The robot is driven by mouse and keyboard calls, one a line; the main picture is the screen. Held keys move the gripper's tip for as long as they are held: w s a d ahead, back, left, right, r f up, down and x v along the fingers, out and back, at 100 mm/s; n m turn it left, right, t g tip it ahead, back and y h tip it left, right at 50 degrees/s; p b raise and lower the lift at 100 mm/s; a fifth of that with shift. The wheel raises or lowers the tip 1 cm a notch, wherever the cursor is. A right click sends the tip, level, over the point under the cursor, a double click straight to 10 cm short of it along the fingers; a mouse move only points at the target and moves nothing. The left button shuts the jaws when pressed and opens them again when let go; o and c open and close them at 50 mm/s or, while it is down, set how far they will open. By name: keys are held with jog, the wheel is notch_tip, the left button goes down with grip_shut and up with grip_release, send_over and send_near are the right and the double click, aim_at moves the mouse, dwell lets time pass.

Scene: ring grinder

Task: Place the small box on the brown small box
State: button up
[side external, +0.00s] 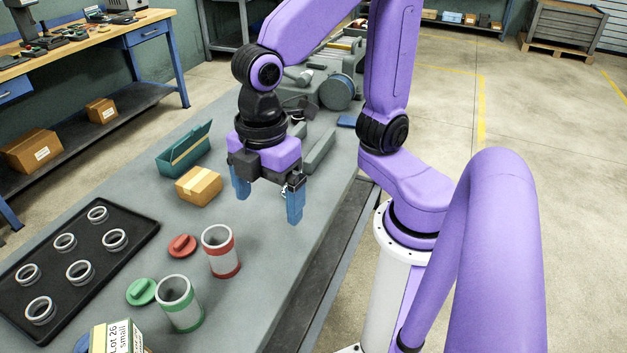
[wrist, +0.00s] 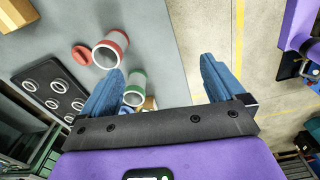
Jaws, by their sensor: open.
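The brown small box (side external: 199,186) sits on the grey table (side external: 262,255), left of my gripper (side external: 267,204). In the wrist view a brown box (wrist: 15,12) shows at the top left corner. A box labelled "Lot 26 small" (side external: 118,339) stands at the bottom edge of the side view, partly cut off. In the wrist view a small tan patch (wrist: 150,103) beside the green-banded can may be part of it. My gripper (wrist: 162,68) is open and empty, fingers pointing down above the table, apart from both boxes.
A red-banded can (side external: 221,252) and a green-banded can (side external: 180,303) stand open, lids beside them. A black tray (side external: 147,232) holds several rings. A teal open container (side external: 184,150) is behind the brown box. Grey machinery (side external: 335,90) stands at the table's far end.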

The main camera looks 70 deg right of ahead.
jog(key=s+d+f+m, duration=0.2)
jog(key=s+d, duration=0.4)
jog(key=d, duration=0.3)
jog(key=shift+s+f+m, duration=0.15)
jog(key=shift+f+m, duration=0.05)
jog(key=shift+m, duration=0.7)
